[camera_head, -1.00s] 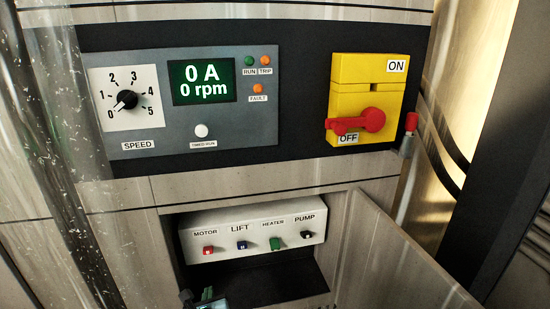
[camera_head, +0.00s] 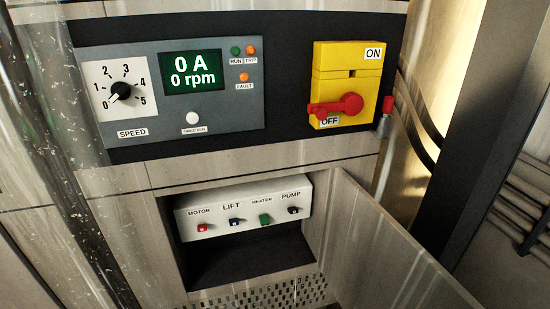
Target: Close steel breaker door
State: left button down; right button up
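The steel breaker door (camera_head: 385,250) stands open, hinged at the right side of the breaker recess and swung out toward me at the lower right. Its lower part runs out of the frame. Inside the recess, a white breaker panel (camera_head: 245,207) carries small switches labelled MOTOR, LIFT, HEATER and PUMP. The dark recess floor (camera_head: 250,260) below the panel is bare. Neither my left nor my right gripper shows in the head view now.
Above the recess, a control panel (camera_head: 170,90) has a speed dial and a display reading 0 A, 0 rpm. A yellow switch box (camera_head: 347,80) with a red handle sits beside it. A clear tube (camera_head: 60,150) stands at left. A dark post (camera_head: 470,120) stands at right.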

aim_at(370, 260)
jog(key=l+z, duration=0.7)
jog(key=l, duration=0.15)
